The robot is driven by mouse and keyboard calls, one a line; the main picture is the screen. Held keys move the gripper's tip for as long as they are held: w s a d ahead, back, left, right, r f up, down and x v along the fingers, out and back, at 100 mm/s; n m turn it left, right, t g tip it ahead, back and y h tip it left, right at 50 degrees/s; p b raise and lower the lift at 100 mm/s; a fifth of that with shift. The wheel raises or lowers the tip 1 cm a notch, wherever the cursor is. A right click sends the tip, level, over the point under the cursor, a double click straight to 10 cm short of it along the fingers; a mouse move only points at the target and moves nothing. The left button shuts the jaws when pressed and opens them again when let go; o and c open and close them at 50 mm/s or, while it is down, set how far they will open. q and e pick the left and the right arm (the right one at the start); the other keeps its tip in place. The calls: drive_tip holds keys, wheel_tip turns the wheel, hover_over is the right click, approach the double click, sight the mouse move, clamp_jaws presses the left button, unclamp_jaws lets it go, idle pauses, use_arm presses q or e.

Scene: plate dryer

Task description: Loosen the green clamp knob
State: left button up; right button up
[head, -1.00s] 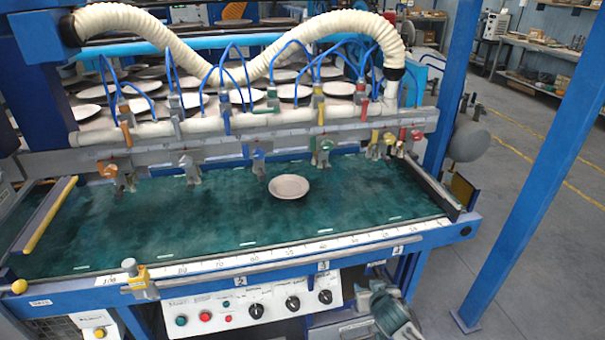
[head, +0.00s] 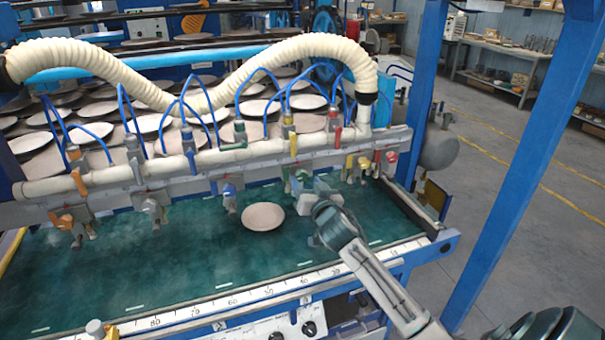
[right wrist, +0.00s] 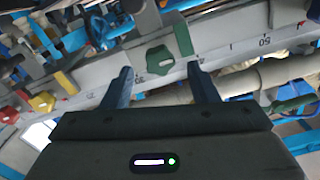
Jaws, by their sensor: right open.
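The green clamp knob (head: 299,176) sits on the grey rail above the teal bed in the head view, partly hidden by my right gripper. In the right wrist view the green knob (right wrist: 161,61) is a flat five-sided piece ahead of the fingers, with a green lever (right wrist: 183,38) beside it. My right gripper (head: 312,189) is just in front of and below the green clamp. In the right wrist view its fingers (right wrist: 159,68) are spread, one on each side of the knob, with nothing held. Contact cannot be told. My left gripper is not in view.
A yellow clamp (head: 363,162) and a red one (head: 391,157) stand to the right; a blue clamp (head: 228,191) stands to the left. A round plate (head: 263,217) lies on the teal bed (head: 190,260). Blue hoses (head: 262,78) arch above the rail.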

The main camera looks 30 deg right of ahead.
sight(303, 177)
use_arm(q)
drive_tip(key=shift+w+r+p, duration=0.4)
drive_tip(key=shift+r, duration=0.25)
use_arm(e)
drive_tip(key=shift+x, duration=1.65)
drive_tip(key=c, duration=1)
drive_tip(key=shift+o, duration=0.2)
